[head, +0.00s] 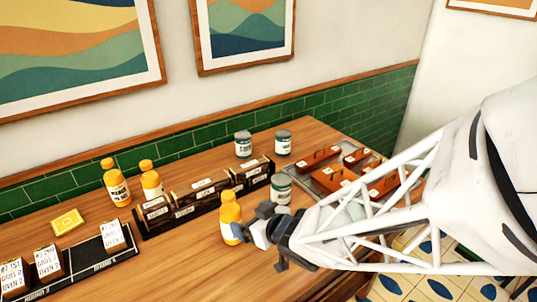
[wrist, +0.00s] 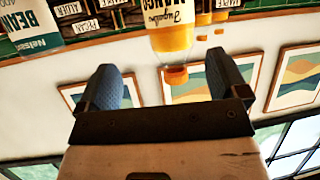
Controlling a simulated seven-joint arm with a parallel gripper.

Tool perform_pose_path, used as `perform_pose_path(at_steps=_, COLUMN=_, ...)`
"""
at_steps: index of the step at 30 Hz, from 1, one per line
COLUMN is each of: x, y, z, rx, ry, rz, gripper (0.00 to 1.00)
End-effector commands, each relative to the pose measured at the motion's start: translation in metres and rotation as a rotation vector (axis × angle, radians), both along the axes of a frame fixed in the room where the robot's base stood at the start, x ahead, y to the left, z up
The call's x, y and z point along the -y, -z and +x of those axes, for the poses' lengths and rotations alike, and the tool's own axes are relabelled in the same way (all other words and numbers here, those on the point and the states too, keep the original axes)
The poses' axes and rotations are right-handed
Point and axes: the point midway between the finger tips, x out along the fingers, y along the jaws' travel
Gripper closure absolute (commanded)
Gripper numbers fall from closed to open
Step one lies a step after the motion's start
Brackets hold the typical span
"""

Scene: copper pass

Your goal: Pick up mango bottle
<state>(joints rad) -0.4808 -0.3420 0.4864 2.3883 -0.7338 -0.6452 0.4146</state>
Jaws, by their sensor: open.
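The mango bottle (wrist: 172,38) is an orange bottle with a white label reading "MANGO" and an orange cap. It shows upside down in the wrist view, its cap between and just beyond my fingertips. In the head view an orange bottle (head: 231,212) stands upright on the table just left of my gripper (head: 258,222), which hides part of its right side. My gripper, also in the wrist view (wrist: 160,64), is open with nothing held. I cannot tell whether it touches the bottle.
Two similar orange bottles (head: 116,187) (head: 152,184) stand at the back left. A dark labelled rack (head: 197,206) lies behind the near bottle. A bean jar (head: 281,190) stands close behind my gripper. A metal tray (head: 318,183) with brown blocks is right; a black card rail (head: 92,262) is front left.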

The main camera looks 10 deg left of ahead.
Motion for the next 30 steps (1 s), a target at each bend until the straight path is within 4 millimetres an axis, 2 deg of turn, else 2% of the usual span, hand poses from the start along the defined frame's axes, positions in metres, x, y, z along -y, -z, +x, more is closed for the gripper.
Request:
perform_pose_path(at_steps=4, x=-0.009, y=0.004, z=-0.006, rx=0.001, ry=-0.037, rz=0.021, gripper=0.08)
perform_pose_path(at_steps=14, x=-0.010, y=0.004, z=-0.006, rx=0.001, ry=-0.039, rz=0.023, gripper=0.08)
perform_pose_path(at_steps=30, x=-0.030, y=0.013, z=0.007, rx=0.000, ry=-0.037, rz=0.022, gripper=0.08)
